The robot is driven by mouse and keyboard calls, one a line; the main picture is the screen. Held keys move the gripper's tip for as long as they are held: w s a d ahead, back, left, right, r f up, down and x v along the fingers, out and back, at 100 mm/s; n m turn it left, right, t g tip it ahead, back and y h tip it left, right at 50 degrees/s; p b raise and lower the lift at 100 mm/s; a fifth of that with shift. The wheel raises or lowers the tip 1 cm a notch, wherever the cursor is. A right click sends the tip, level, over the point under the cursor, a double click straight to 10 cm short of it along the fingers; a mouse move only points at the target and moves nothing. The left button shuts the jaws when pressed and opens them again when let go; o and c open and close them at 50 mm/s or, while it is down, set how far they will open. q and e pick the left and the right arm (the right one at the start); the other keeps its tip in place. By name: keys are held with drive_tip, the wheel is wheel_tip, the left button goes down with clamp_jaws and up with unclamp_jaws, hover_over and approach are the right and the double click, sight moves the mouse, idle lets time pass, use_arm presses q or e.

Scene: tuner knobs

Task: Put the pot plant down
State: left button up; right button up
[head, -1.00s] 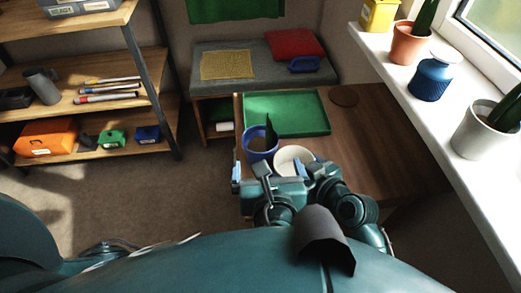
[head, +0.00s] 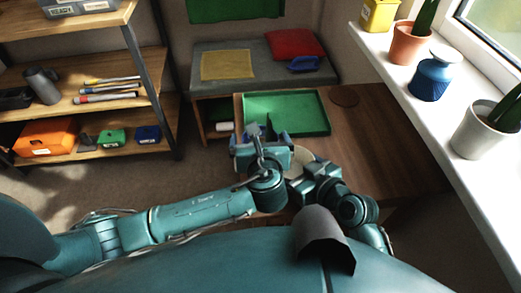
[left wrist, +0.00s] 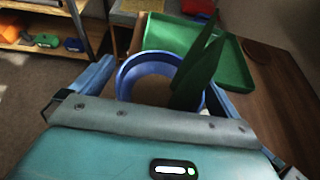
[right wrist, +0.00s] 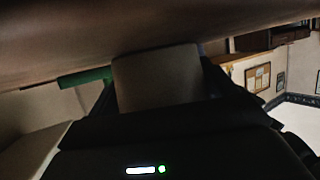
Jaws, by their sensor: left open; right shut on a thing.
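The pot plant, a blue pot (left wrist: 130,72) with pointed dark green leaves (left wrist: 200,70), stands upright in the left wrist view. My left gripper (head: 260,138) is open, its fingers on either side of the blue pot. In the head view that gripper hides most of the pot. My right gripper (head: 303,168) is shut on a pale pot (right wrist: 155,78), whose rim also shows in the head view (head: 306,154) beside my left gripper. I cannot tell whether the pale pot touches the table.
A green tray (head: 300,110) lies on the wooden table (head: 375,140), with a brown round mat (head: 344,95) to its right. The table's right part is clear. The windowsill (head: 415,100) holds a terracotta pot (head: 408,45), a blue vase (head: 434,78) and a white pot (head: 478,132).

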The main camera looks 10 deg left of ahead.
use_arm(q)
drive_tip(key=shift+c, duration=0.6)
drive_tip(key=c, duration=1.3)
wheel_tip(320, 180, up, 10)
drive_tip(key=s+d+r+m+h, duration=0.35)
drive_tip(key=d+r, duration=0.25)
drive_tip(key=d, duration=0.2)
drive_tip(key=shift+t, duration=0.3)
drive_tip(key=shift+w+d+f, duration=0.1)
drive_tip(key=shift+d+f, duration=0.05)
drive_tip(key=shift+f, duration=1.35)
drive_tip(key=shift+w+d+f, duration=0.1)
drive_tip(key=shift+f, duration=1.45)
drive_tip(key=shift+d+f, duration=0.15)
drive_tip(key=shift+f, duration=1.35)
